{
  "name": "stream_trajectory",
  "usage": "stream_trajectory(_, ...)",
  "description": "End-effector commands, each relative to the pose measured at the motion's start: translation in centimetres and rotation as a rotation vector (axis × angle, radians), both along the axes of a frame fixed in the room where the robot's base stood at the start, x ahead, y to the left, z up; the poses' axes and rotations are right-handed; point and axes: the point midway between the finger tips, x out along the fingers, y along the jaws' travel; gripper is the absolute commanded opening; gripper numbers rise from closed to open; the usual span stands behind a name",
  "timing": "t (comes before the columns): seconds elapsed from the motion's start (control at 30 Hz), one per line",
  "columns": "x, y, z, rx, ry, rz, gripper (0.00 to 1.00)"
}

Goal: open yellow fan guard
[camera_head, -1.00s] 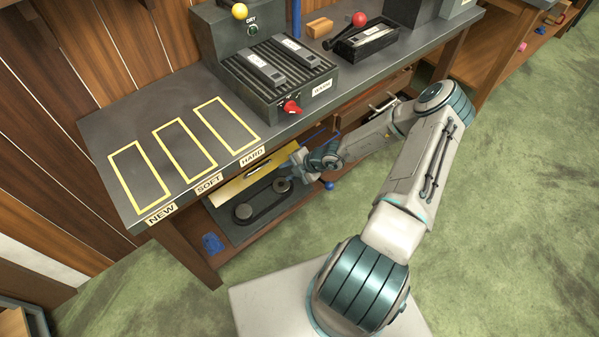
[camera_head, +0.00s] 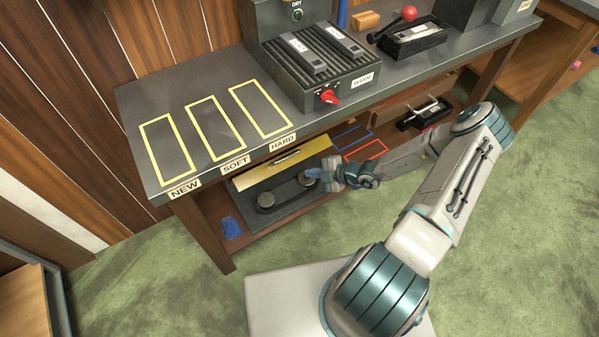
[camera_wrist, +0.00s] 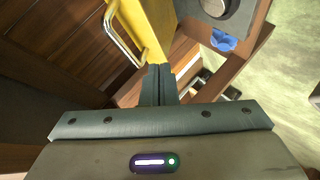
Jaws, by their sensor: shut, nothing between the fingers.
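The yellow fan guard (camera_head: 262,172) is a flat yellow panel on the lower shelf, standing behind two round pulleys joined by a dark belt (camera_head: 283,207). Its silver bar handle (camera_head: 285,157) lies along the upper part. My gripper (camera_head: 316,173) is beside the right end of the guard, near the right pulley. In the wrist view, the guard (camera_wrist: 157,22) and its handle (camera_wrist: 118,36) are ahead at the top. My gripper fingers (camera_wrist: 159,72) are shut together and empty. They appear close to the guard's edge, off the handle; I cannot tell whether they touch it.
The bench top (camera_head: 150,108) overhangs the shelf. A black ribbed box (camera_head: 318,62) with a red knob stands on it. Blue and red outlines (camera_head: 364,150) and a black tray (camera_head: 425,112) lie further right on the shelf. A blue item (camera_head: 231,228) is at the left.

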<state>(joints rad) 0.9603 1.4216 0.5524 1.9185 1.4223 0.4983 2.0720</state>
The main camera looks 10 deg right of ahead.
Motion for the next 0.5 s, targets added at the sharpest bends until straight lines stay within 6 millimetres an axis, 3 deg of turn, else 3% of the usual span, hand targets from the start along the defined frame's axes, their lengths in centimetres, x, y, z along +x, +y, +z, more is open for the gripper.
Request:
stream_trajectory(0.03,0.0,1.5,-2.6,0.097,-0.009,-0.02,0.0)
stream_trajectory(0.2,0.1,4.8,-4.8,0.431,-0.055,-0.098,0.0)
stream_trajectory(0.33,-0.1,6.1,-6.2,0.682,-0.088,-0.159,0.0)
stream_trajectory(0.5,-1.0,6.2,-8.6,1.006,-0.132,-0.243,0.0)
